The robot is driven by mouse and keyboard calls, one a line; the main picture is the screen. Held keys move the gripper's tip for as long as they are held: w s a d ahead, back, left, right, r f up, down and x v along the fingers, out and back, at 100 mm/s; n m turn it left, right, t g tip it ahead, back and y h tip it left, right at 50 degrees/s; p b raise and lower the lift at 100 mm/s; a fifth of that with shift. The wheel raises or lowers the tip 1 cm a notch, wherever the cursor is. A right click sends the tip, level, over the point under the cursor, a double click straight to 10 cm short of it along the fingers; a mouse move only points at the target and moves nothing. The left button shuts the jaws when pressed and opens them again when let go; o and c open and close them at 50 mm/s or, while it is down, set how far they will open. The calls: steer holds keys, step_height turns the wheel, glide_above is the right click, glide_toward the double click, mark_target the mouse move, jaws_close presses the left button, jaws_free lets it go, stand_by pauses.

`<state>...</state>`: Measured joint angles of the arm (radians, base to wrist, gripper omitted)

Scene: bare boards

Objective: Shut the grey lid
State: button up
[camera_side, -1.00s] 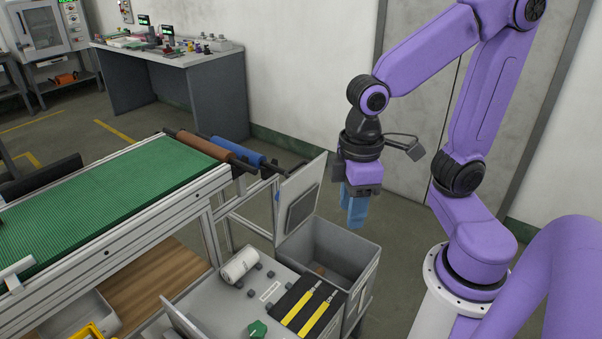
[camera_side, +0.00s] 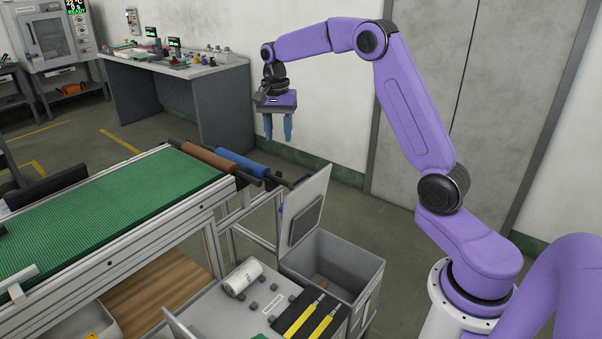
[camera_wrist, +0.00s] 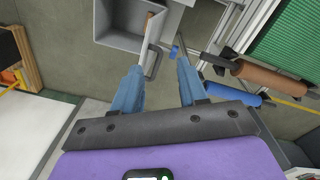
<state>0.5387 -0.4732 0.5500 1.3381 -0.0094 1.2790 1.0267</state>
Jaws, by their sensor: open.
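The grey lid (camera_side: 304,209) stands up, open, on the left edge of the grey bin (camera_side: 345,263) in the side view. A dark square panel is on its face. The bin's inside is uncovered, with a small brown thing at the bottom. My gripper (camera_side: 278,136) is open and empty, pointing down, above and behind the lid and apart from it. In the wrist view, my gripper's blue fingers (camera_wrist: 157,88) are spread, with the bin (camera_wrist: 128,25) beyond them at the top and the lid (camera_wrist: 151,45) seen nearly edge-on.
A green conveyor (camera_side: 110,205) with brown (camera_side: 210,160) and blue (camera_side: 243,163) rollers stands left of the lid. A grey work surface (camera_side: 215,312) in front of the bin carries a white roll (camera_side: 243,277) and yellow-handled tools (camera_side: 312,318). Floor behind the bin is clear.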

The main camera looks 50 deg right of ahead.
mark_target(301, 177)
steer(key=w+d+f+m, duration=0.2)
steer(key=d+m, duration=0.4)
steer(key=d, duration=0.6)
steer(key=f, duration=1.7)
steer(key=shift+s+a+f, duration=0.15)
steer(key=shift+s, duration=0.05)
jaws_close()
